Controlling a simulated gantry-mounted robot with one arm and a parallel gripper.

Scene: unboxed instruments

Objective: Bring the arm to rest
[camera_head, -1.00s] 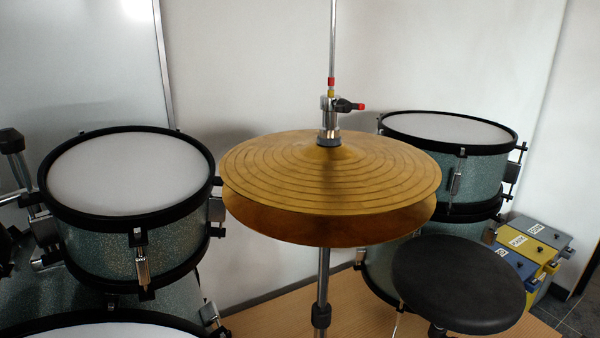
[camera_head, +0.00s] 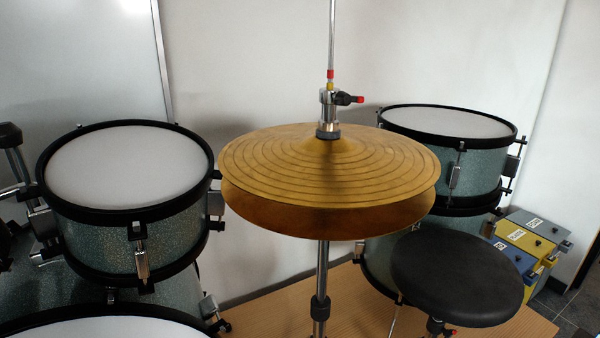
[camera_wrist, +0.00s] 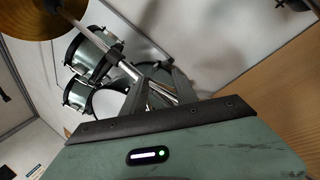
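My arm is not visible in the head view. The wrist view shows a worn green housing (camera_wrist: 190,150) with a dark front strip and a small lit indicator, close to the camera; it looks like part of my own wrist. Dark grey bars just beyond the strip may be my gripper (camera_wrist: 157,88), but they overlap chrome drum hardware, so I cannot tell its opening. No held object can be made out. The gold hi-hat cymbals (camera_head: 330,170) stand in the middle of the head view and show at the wrist view's upper left (camera_wrist: 30,18).
A teal drum (camera_head: 130,165) stands left of the cymbals and another drum (camera_head: 448,122) behind them at right. A round black stool seat (camera_head: 457,280) is at front right. Labelled boxes (camera_head: 525,240) sit beyond it. Some wooden floor (camera_head: 350,305) is bare around the cymbal stand.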

